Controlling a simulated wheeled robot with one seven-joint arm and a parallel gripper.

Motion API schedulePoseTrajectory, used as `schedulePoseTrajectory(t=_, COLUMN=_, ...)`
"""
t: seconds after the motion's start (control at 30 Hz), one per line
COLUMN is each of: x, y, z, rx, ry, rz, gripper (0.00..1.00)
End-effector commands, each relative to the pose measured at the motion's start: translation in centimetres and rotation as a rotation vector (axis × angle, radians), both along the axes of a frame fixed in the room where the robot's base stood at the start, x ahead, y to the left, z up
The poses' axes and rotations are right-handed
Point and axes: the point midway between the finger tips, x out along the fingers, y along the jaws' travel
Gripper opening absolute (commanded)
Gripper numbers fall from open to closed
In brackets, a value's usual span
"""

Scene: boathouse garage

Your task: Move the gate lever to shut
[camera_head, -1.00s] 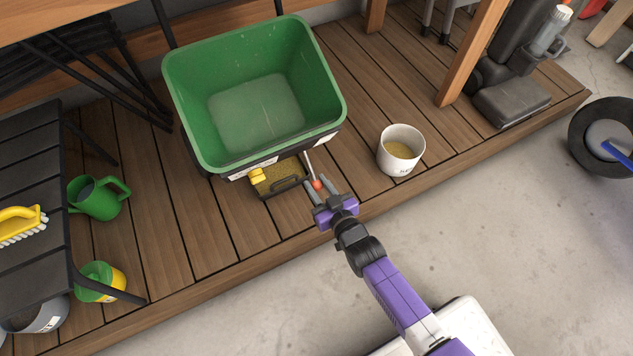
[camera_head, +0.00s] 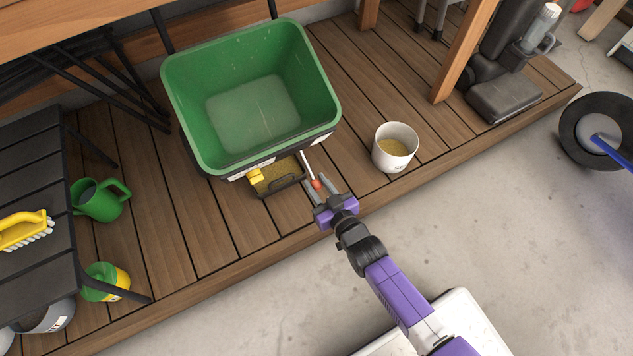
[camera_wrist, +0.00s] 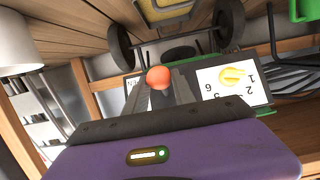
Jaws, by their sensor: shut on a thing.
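The gate lever is a thin grey rod (camera_head: 307,165) with a red-orange ball knob (camera_head: 317,184), at the front right of a green spreader hopper (camera_head: 186,105). My gripper (camera_head: 318,187) is shut on the lever at its knob. In the wrist view the orange knob (camera_wrist: 159,78) shows between the fingers, and most of the rod is hidden. A white dial plate (camera_wrist: 222,82) with numbers and a yellow pointer knob (camera_wrist: 232,75) is beside it. The yellow knob also shows in the head view (camera_head: 255,175). I cannot read the lever's setting.
A black-handled tray with grainy yellow stuff (camera_head: 283,172) sits below the hopper front. A white bucket (camera_head: 394,160) stands right of my gripper on the wooden deck. A dark slatted table (camera_head: 35,180), green watering can (camera_head: 98,199) and a post (camera_head: 459,50) are around.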

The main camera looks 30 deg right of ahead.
Motion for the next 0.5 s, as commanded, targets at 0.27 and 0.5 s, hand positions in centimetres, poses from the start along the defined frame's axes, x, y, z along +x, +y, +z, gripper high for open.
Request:
schedulePoseTrajectory(t=0.27, x=0.0, y=0.0, z=0.4, rx=0.0, ry=-0.001, rz=0.0, gripper=0.08)
schedulePoseTrajectory(t=0.5, x=-0.4, y=0.0, z=1.7, rx=0.0, ry=-0.002, rz=0.0, gripper=0.08)
